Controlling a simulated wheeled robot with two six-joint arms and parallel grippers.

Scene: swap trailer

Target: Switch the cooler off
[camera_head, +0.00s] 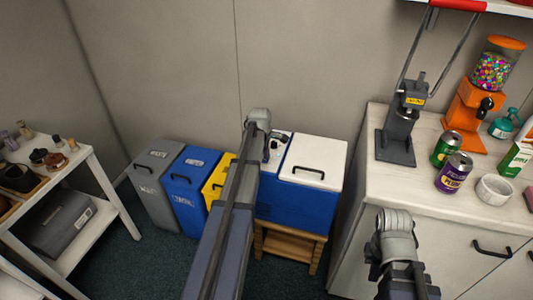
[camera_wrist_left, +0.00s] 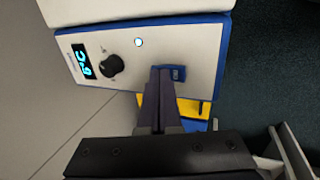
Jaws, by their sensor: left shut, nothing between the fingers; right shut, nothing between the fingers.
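The cooler (camera_head: 287,203) is a blue box with a white lid (camera_head: 313,160), standing on a low wooden stand. Its pale control panel (camera_wrist_left: 200,62) faces my left wrist camera. The panel has a lit cyan display (camera_wrist_left: 82,60), a black knob (camera_wrist_left: 111,66), a small glowing light (camera_wrist_left: 138,42) and a blue rectangular switch (camera_wrist_left: 180,73). My left gripper (camera_wrist_left: 161,72) is shut and empty, its fingertips right beside the switch; I cannot tell whether they touch. In the head view my left arm hides its fingers. Only part of my right arm shows, without its fingers.
Grey (camera_head: 158,185), blue (camera_head: 190,185) and yellow (camera_head: 215,183) bins stand left of the cooler. A white counter (camera_head: 375,180) with a press, cans and a candy dispenser is on the right. A shelf table (camera_head: 95,180) is at the left.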

